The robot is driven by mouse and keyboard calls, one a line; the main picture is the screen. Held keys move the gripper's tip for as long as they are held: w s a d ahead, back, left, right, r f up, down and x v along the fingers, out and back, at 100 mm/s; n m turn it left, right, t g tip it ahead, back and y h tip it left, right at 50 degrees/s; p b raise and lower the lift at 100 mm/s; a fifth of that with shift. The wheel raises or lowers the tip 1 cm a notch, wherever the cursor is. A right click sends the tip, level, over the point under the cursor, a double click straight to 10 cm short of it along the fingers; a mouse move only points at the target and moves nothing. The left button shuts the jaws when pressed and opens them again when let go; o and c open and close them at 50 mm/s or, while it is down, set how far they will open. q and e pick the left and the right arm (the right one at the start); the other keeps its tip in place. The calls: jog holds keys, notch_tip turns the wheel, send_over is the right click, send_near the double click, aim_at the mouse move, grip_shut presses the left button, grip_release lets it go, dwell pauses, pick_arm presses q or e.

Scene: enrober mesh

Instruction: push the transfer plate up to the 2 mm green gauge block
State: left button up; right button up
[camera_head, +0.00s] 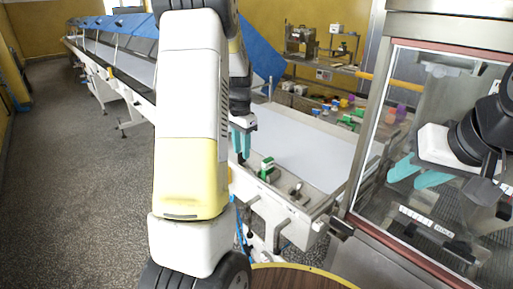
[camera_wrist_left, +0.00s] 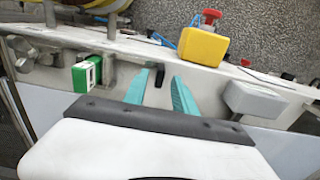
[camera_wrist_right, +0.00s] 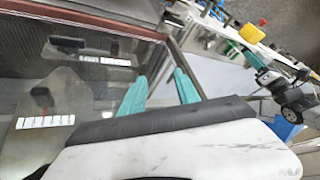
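The green gauge block (camera_head: 266,168), green with a white face, stands on the pale rail at the near end of the white belt. It also shows in the left wrist view (camera_wrist_left: 87,75), left of my fingers and beside metal posts. My left gripper (camera_head: 241,144) is open and empty above the rail, left of the block; a small black peg (camera_wrist_left: 160,76) shows between its fingertips in the left wrist view. My right gripper (camera_head: 418,173) is open and empty in front of the glass-sided cabinet. I cannot tell the transfer plate apart from the metal parts at the belt end.
The white belt (camera_head: 312,148) runs back from the rail. The glazed cabinet (camera_head: 350,185) with a red-brown frame stands at right. A yellow box with a red button (camera_wrist_left: 204,46) sits on the rail's far side in the left wrist view. A round wooden top (camera_head: 290,277) is in front.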

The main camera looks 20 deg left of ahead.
pick_arm(q)
jog(key=shift+f, duration=1.05)
jog(key=shift+c, duration=0.4)
grip_shut()
jog(key=shift+s+d, duration=0.35)
jog(key=shift+d, duration=0.15)
jog(key=shift+o, duration=0.4)
grip_release()
jog(key=shift+r, duration=0.1)
notch_tip(320, 180, up, 8)
jog(key=shift+f, duration=0.2)
